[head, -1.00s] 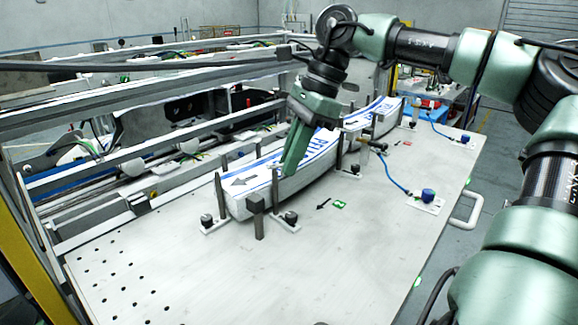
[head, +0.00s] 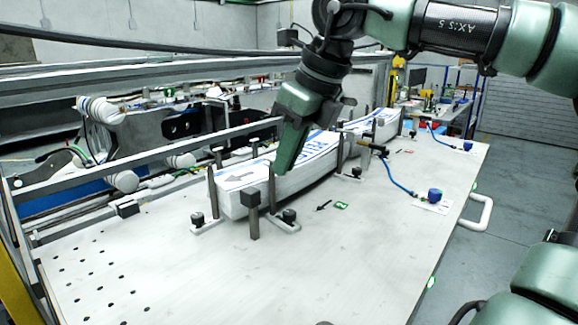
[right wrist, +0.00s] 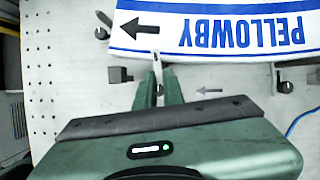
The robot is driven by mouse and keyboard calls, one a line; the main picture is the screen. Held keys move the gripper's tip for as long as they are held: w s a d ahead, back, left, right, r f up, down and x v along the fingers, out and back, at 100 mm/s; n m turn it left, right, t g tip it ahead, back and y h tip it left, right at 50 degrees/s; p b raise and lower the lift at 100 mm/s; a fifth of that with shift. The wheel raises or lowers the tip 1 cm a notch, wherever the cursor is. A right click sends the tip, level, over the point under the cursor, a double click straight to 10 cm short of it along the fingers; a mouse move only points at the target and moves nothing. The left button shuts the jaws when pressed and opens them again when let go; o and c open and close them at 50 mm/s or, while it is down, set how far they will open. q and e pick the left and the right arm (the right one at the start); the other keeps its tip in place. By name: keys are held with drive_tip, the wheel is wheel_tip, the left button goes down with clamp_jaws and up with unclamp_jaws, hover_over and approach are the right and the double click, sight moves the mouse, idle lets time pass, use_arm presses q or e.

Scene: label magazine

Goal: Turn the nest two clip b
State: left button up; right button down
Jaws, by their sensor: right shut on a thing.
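A clip with a tall dark upright (head: 271,190) and a black knob (head: 288,215) stands on a small white base at the front side of a label stack (head: 240,178). The stack is white with blue stripes, an arrow and "PELLOWBY", which reads upside down in the right wrist view (right wrist: 245,30). My right gripper (head: 284,170) points down beside the stack, shut on the top of the upright. In the right wrist view a pale strip shows between its fingers (right wrist: 160,84); they hide most of the clip. My left gripper is not in view.
A dark square post (head: 254,217) stands in front of the stack's near end, with another knobbed clip (head: 198,218) to its left. A blue hose (head: 400,185) and a blue knob (head: 434,195) lie right. The front of the white table (head: 200,285) is clear.

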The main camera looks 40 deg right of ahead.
drive_tip(key=shift+a+m+h+b, duration=0.2)
drive_tip(key=shift+m+h+b, duration=0.15)
drive_tip(key=shift+m, duration=0.35)
drive_tip(key=shift+a+m+h+b, duration=0.15)
drive_tip(key=shift+m+h+b, duration=0.15)
drive_tip(key=shift+m, duration=0.4)
drive_tip(key=c, duration=1.5)
unclamp_jaws()
drive_tip(key=v, duration=0.7)
drive_tip(key=shift+s+r, duration=0.2)
drive_tip(key=shift+r, duration=0.15)
